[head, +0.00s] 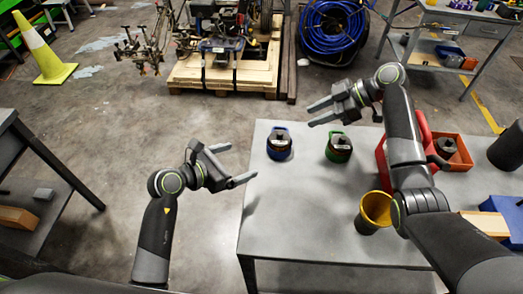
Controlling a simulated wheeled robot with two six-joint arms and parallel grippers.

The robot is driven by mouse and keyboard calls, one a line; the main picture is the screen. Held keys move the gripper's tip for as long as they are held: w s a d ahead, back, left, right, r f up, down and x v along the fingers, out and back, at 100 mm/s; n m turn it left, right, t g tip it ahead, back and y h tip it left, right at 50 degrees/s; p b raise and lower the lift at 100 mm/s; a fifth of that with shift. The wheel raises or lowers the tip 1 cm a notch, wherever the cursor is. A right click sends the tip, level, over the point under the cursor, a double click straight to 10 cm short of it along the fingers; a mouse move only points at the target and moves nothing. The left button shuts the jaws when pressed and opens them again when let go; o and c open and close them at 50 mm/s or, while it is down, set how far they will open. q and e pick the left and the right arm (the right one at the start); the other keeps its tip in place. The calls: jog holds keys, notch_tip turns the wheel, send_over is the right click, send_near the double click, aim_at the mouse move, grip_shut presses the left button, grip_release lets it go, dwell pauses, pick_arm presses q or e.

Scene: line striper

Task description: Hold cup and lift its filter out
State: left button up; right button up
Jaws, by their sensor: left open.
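A dark cup with a blue rim and handle (279,146) stands upright at the table's back left. A similar cup with a green rim and handle (339,148) stands to its right. A yellow-orange, open-topped container (374,211) stands nearer the front, close to my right arm. I cannot tell which one is the filter cup, and no filter shows clearly. My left gripper (242,161) is open and empty, just left of the blue-rimmed cup. My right gripper (311,114) is open and empty, above and behind the two cups. Neither gripper touches a cup.
The grey table (300,220) is clear at its front left. A red bin (463,148) with a dark object, a black cylinder (509,148) and a blue box (505,215) stand at the right, partly behind my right arm. A pallet (225,75) lies behind.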

aim_at(270, 150)
pick_arm(q)
jog(key=x, duration=1.4)
jog(key=shift+w+d, duration=0.2)
